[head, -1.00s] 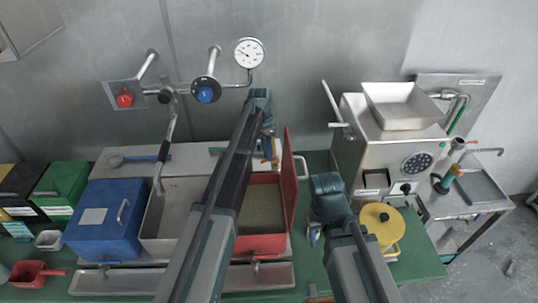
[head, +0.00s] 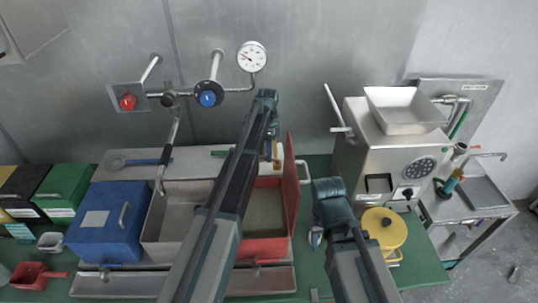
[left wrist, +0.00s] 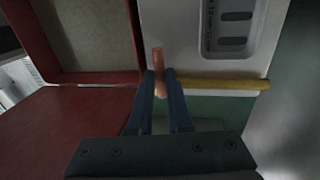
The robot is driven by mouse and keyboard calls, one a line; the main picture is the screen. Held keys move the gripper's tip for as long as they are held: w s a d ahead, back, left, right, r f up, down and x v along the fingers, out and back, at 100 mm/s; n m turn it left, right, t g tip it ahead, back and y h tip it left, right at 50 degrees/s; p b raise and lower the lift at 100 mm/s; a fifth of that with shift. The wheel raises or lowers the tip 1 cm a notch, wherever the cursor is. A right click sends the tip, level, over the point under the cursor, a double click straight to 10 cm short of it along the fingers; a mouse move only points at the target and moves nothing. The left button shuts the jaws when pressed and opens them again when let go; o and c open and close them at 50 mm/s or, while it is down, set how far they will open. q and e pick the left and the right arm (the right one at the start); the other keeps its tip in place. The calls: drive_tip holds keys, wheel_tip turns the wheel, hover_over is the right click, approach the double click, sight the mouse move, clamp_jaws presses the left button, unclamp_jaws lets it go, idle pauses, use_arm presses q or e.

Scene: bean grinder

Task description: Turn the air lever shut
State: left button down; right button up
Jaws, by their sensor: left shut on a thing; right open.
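A short orange-brown lever (left wrist: 158,60) stands across a yellow bar (left wrist: 220,84) in the left wrist view, in front of a white panel. My left gripper (left wrist: 161,78) is shut on this lever, its two dark fingers on either side. In the head view my left gripper (head: 268,150) reaches down behind the red-lidded box, and my arm hides most of the lever area. My right gripper (head: 316,238) is open over the green table, left of the yellow can, with nothing seen in it.
The raised red lid (head: 291,185) stands close to my left gripper. A steel grinder (head: 395,165) and a yellow can (head: 385,228) stand to the right. A blue box (head: 108,225) and steel bin (head: 175,225) stand left. Wall pipes carry a red knob (head: 128,102), blue knob (head: 208,98) and gauge (head: 252,56).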

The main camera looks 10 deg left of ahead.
idle(0.3)
use_arm(q)
drive_tip(key=c, duration=0.8)
unclamp_jaws()
drive_tip(key=shift+c, duration=0.2)
wheel_tip(320, 180, up, 7)
drive_tip(key=w+p, duration=0.1)
drive_tip(key=p, duration=0.6)
drive_tip(key=shift+w+a+r, duration=0.2)
drive_tip(key=shift+w, duration=0.05)
drive_tip(key=shift+f, duration=0.1)
